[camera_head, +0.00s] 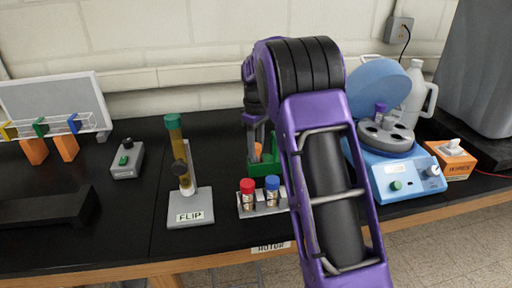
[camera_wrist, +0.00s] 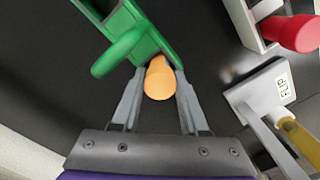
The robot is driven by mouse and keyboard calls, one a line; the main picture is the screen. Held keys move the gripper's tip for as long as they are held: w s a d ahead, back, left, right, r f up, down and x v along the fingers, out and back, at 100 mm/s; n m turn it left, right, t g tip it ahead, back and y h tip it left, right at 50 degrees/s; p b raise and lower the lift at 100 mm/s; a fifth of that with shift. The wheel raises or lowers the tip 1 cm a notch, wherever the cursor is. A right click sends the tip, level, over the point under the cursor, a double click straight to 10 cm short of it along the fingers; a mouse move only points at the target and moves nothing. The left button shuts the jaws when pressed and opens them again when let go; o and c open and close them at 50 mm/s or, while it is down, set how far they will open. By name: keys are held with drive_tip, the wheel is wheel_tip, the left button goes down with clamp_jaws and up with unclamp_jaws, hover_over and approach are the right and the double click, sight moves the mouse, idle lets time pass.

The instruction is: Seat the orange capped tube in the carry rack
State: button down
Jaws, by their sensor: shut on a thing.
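The orange capped tube (camera_wrist: 158,80) shows in the wrist view as an orange cap between the fingers of my gripper (camera_wrist: 158,88), which is shut on it. The tube's body below the cap is hidden. The green carry rack (camera_wrist: 150,38) lies right beyond the cap, with a rounded green handle to the left. In the head view the orange cap (camera_head: 258,149) shows small at the green rack (camera_head: 264,169), and my arm covers part of both. I cannot tell whether the tube is inside a rack slot or just beside it.
A grey rack (camera_head: 262,210) with red and blue capped tubes stands in front of the green rack. The FLIP stand (camera_head: 190,211) with a green-capped tube is to the left. A blue centrifuge (camera_head: 398,178) with its lid up is to the right.

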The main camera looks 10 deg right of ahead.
drive_tip(key=shift+f, duration=0.1)
drive_tip(key=shift+c, duration=2.1)
unclamp_jaws()
wheel_tip(320, 180, up, 12)
drive_tip(key=p, duration=0.1)
drive_tip(key=shift+r, duration=0.2)
